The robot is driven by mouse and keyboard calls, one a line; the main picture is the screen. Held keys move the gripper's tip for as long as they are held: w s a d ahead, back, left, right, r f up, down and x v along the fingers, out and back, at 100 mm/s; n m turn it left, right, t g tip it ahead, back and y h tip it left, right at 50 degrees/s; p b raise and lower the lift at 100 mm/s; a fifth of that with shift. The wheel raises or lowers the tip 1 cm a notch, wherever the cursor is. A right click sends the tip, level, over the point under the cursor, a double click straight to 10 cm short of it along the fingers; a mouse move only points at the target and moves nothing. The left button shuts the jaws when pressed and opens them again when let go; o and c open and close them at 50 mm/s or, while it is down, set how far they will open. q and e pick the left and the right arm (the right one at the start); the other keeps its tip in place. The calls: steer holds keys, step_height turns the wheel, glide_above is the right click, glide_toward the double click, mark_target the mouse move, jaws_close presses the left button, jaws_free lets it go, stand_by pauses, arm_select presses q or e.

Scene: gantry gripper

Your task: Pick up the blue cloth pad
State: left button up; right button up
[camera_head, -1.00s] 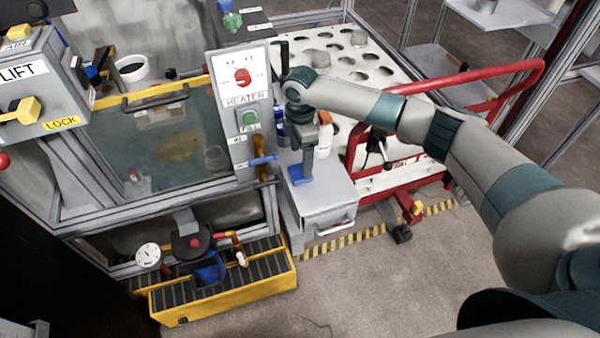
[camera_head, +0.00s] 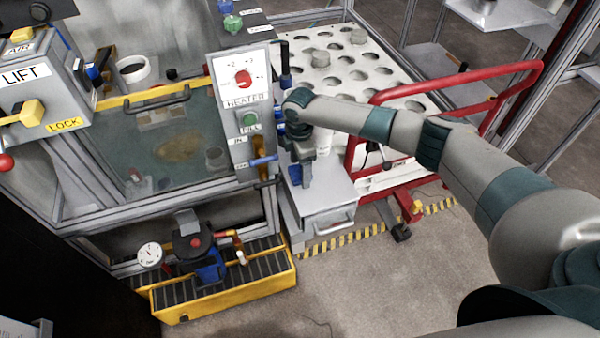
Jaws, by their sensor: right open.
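The blue cloth pad (camera_head: 306,183) lies on the grey top of a small cabinet (camera_head: 330,190), beside the heater panel. Only a small blue patch of it shows, because my right gripper (camera_head: 305,178) covers most of it. The right gripper points down over the pad with its jaws open. I cannot tell whether the fingertips touch the pad or stay just above it. My left gripper is not in view.
The heater panel (camera_head: 241,100) with blue-handled valves stands close left of my right gripper. A red cart rail (camera_head: 470,80) and a white perforated board (camera_head: 375,70) lie behind my arm. A yellow-edged tray (camera_head: 225,293) with a pump sits on the floor. Open floor lies in front.

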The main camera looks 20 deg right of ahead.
stand_by(0.3)
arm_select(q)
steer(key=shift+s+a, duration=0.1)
arm_select(e)
steer(key=c, duration=1.1)
steer(key=shift+c, duration=0.2)
